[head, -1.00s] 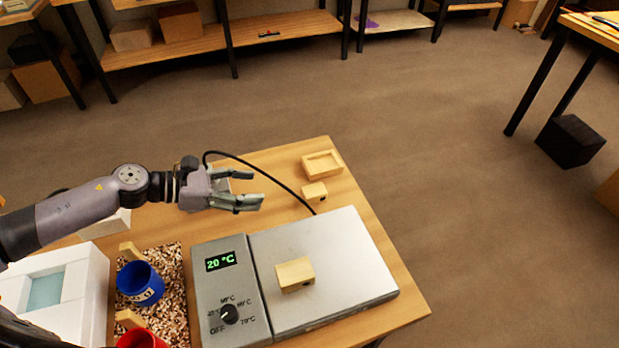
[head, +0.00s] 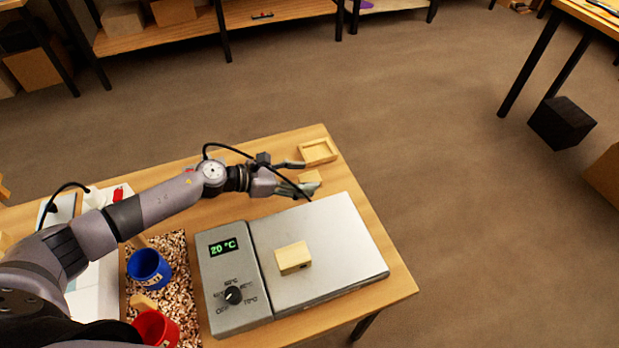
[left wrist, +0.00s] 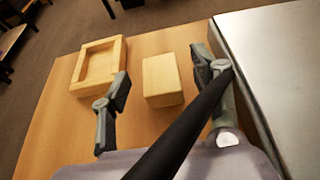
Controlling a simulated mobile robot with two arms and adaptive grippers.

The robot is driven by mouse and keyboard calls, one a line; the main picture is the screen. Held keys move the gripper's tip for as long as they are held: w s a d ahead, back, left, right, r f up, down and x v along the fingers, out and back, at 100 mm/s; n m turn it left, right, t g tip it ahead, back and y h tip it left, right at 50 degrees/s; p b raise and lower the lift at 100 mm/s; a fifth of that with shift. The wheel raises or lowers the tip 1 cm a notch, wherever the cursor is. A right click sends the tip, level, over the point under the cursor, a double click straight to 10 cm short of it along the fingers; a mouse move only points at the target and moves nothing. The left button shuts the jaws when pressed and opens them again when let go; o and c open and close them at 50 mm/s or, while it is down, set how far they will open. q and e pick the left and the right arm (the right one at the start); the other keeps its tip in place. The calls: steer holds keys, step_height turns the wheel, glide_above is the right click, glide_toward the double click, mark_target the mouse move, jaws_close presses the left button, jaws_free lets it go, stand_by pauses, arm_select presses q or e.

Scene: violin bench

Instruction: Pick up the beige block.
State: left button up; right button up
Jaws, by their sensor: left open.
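A small beige block (head: 310,177) lies on the wooden table behind the hot plate, near a shallow tray. In the left wrist view the block (left wrist: 162,78) sits between the two fingers, with a gap on each side. My left gripper (head: 304,176) is open and empty, with its fingers reaching to either side of this block. A second beige block (head: 293,258) with a small dark mark on its side lies on the hot plate's metal top. My right gripper is in neither view.
The shallow wooden tray (head: 318,150) is just beyond the block at the table's far corner. The hot plate (head: 345,245), reading 20 °C, is close to one finger. A blue cup (head: 150,268) and a red cup (head: 156,328) stand at left.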

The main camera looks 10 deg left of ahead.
arm_select(q)
steer(key=shift+x, duration=1.4)
steer(key=shift+c, duration=0.3)
steer(key=c, duration=1)
steer(key=shift+r, duration=0.15)
steer(key=shift+c, duration=0.2)
